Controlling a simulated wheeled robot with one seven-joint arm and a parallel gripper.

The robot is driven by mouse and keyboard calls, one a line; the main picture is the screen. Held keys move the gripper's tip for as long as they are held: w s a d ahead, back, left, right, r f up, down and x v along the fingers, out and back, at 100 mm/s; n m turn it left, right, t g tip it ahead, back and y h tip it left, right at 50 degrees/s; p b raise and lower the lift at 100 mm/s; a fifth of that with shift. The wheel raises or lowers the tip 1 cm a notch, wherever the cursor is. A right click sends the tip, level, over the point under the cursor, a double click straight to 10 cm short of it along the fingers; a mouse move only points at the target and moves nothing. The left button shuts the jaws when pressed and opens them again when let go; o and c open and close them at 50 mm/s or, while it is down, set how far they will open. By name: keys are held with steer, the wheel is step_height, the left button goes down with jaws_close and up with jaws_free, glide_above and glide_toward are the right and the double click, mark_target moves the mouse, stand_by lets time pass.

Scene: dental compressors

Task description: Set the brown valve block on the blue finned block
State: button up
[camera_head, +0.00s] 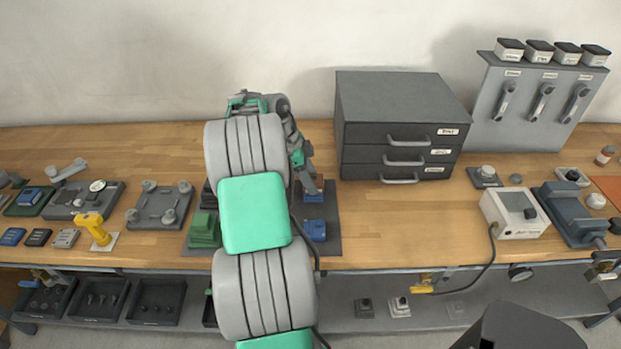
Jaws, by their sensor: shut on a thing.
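My gripper (311,188) points down over the right part of a dark grey mat (331,219), partly covered by my arm. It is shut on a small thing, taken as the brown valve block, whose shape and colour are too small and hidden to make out. A blue block (315,231) sits on the mat's front right, just below the gripper in the picture. Some blue also shows close by the fingertips; I cannot tell clearly what it belongs to. A green finned block (203,230) stands on the mat's front left. My arm hides the middle of the mat.
A dark drawer cabinet (398,130) stands close behind, to the right of the gripper. A grey plate with posts (160,205) and a yellow tool (95,228) lie left. A white box (515,214) stands right. The bench between mat and white box is clear.

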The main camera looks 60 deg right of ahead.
stand_by(0.9)
steer(key=o, duration=2.1)
steer(key=shift+r+p, duration=2.65)
steer(key=shift+r, duration=0.8)
